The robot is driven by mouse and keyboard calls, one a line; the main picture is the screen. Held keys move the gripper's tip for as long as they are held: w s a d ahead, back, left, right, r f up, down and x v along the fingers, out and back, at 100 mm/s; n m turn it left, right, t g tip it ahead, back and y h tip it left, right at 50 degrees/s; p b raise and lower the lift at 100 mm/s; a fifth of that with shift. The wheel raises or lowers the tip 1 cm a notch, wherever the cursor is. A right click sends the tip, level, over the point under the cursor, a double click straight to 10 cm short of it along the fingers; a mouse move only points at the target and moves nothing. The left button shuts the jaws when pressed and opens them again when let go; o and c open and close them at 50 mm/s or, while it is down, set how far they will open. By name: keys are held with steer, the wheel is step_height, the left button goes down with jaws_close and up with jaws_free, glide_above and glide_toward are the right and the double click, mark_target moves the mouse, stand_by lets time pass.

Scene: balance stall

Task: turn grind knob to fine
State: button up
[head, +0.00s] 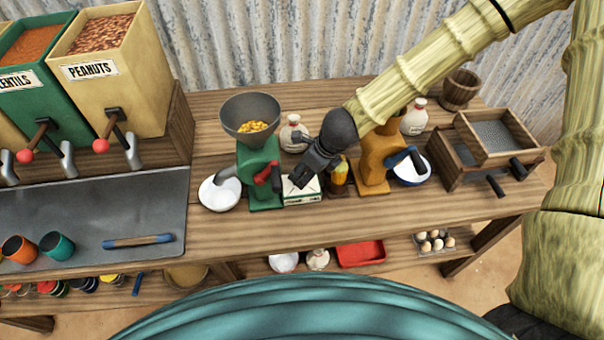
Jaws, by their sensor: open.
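A green grinder (257,160) with a grey funnel hopper (250,112) holding yellow grain stands on the wooden bench. A red handle (268,178) shows on its right side; I cannot make out a separate grind knob or any fine mark. A white bowl (220,194) sits under its spout on the left. My gripper (300,180) is open, pointing down and left just right of the red handle. It appears above a small white and green box (303,195). Whether it touches the handle or box cannot be told.
Bottles (294,134) stand behind. A wooden sieve box (487,145) is at the right. The front bench strip (330,217) is clear.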

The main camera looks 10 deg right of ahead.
mark_target(301, 177)
steer(key=shift+p+x, duration=0.35)
steer(key=shift+x, duration=1.85)
steer(key=c, duration=1)
